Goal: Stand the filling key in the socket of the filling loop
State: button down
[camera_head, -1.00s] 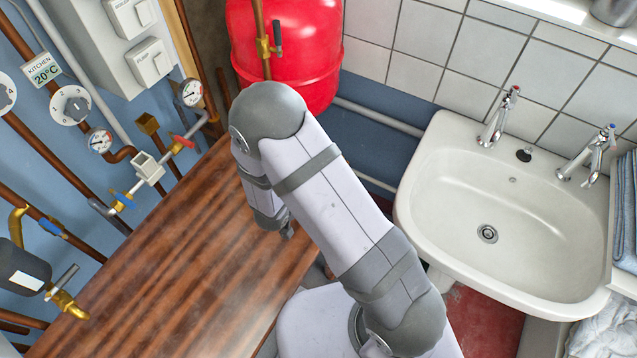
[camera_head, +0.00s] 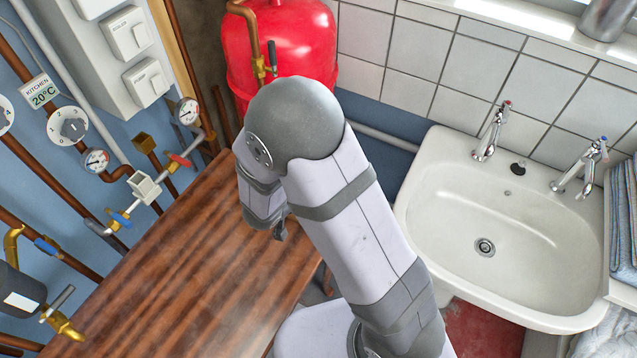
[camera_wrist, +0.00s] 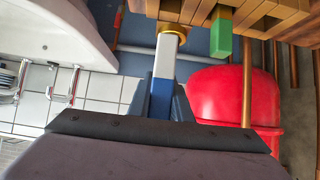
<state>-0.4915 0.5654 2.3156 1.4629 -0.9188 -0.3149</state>
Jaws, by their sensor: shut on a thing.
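In the wrist view my gripper (camera_wrist: 162,98) is shut on a square-section key with a white shaft (camera_wrist: 166,58) and a blue part between the fingers. A round brass-coloured collar (camera_wrist: 173,28) sits at its far end, close to brown wooden slats. I cannot tell whether the collar touches them. In the head view the filling loop shows a pale square, open-topped socket (camera_head: 145,187) on the pipe between a blue-handled and a red-handled valve. The key and fingertips are hidden there behind my arm.
A green block (camera_wrist: 221,35) hangs by the wooden slats (camera_wrist: 270,18), right of the key. A red vessel (camera_head: 285,50) stands behind my arm. The brown worktop (camera_head: 170,270) is clear. A white basin (camera_head: 500,220) with taps is at right; gauges and pipes line the left wall.

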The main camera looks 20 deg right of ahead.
jog(key=shift+r, duration=0.8)
jog(key=w+a+r+n+t+y+p, duration=0.25)
jog(key=w+a, duration=0.35)
jog(key=a, duration=0.4)
jog(key=w+a+r+n+t+y+p, duration=0.1)
jog(key=w+a+r+n+y, duration=0.25)
jog(key=w+a, duration=0.45)
jog(key=a+r+n+g+y+p, duration=0.1)
jog(key=a+r+n+y, duration=0.1)
jog(key=a, duration=0.7)
jog(key=s+a+r+n+g+y+p, duration=0.1)
jog(key=a+n+y, duration=0.3)
jog(key=a, duration=0.5)
jog(key=s+a+r+n+g+y+p, duration=0.1)
jog(key=a+r+n+y+p, duration=0.2)
jog(key=a+n, duration=0.3)
jog(key=shift+s+a+r+y, duration=0.15)
jog(key=shift+a+r+y, duration=0.4)
jog(key=shift+a, duration=1)
jog(key=shift+r+g, duration=0.1)
jog(key=shift+g, duration=0.15)
